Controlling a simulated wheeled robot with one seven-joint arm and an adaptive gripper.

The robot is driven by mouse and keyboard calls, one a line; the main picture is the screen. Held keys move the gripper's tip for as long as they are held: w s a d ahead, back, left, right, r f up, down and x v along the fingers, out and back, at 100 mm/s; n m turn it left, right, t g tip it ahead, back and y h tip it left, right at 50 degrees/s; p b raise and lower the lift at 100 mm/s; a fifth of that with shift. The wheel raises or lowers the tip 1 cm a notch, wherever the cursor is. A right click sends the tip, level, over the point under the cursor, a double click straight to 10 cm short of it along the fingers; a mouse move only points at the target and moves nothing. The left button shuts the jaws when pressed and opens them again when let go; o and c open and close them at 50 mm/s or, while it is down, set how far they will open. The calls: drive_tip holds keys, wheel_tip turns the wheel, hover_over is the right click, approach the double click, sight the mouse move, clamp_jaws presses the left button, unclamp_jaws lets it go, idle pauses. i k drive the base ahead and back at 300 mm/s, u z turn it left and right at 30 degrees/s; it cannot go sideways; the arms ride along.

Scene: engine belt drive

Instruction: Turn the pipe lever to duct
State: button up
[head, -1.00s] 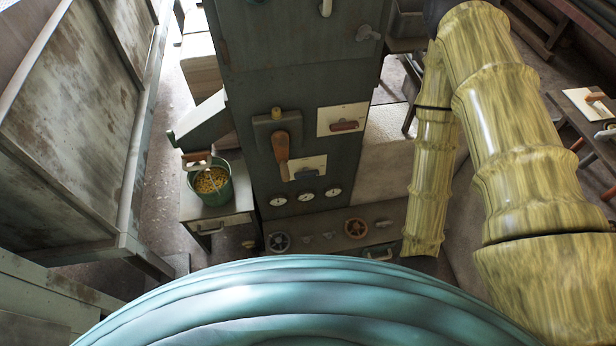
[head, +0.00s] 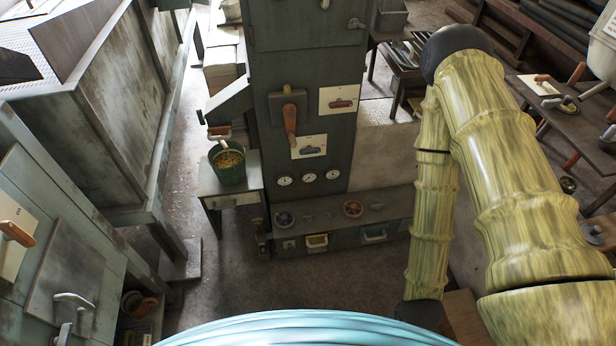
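Several levers are in view, and I cannot tell which is the pipe lever. A large orange-handled lever (head: 290,122) hangs downward on the front of the tall dark cabinet (head: 302,68). Another orange-handled lever (head: 15,234) is on a white plate on the panel at the left edge. No duct marking is readable. My arm's forearm points down at the right; my gripper is not visible beyond its dark lower end.
A green bucket (head: 230,170) of yellow bits stands on a small table (head: 230,199) left of the cabinet. Gauges, knobs and handwheels line the cabinet's lower part. Worn machine housings fill the left side. A workbench (head: 578,110) stands at right. Bare floor shows before the cabinet.

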sight(309, 150)
drive_tip(key=u, duration=0.9)
drive_tip(key=i, duration=0.75)
drive_tip(key=z, duration=0.6)
